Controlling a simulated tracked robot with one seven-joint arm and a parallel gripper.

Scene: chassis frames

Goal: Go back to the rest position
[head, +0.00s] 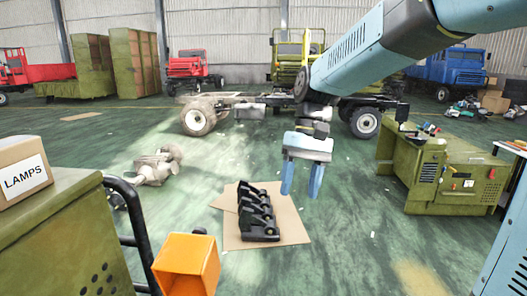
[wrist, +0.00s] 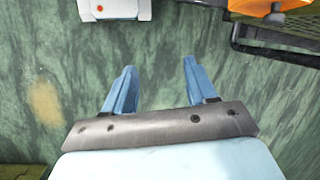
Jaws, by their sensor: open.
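My gripper (head: 302,178) hangs from my blue arm near the middle of the head view, with its two blue fingers pointing down. The fingers are apart, with nothing between them. In the wrist view my gripper (wrist: 160,85) also shows two spread blue fingers over bare green floor. In the head view it appears above and to the right of a black ribbed part (head: 258,212) that lies on a flat brown sheet (head: 292,222) on the floor.
A green cabinet (head: 455,180) with tools on top stands at right. A bare truck chassis (head: 235,103) stands behind my arm. A grey mechanical part (head: 155,167) lies on the floor at left. A box marked LAMPS (head: 22,175) and an orange bin (head: 185,265) are close at front left.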

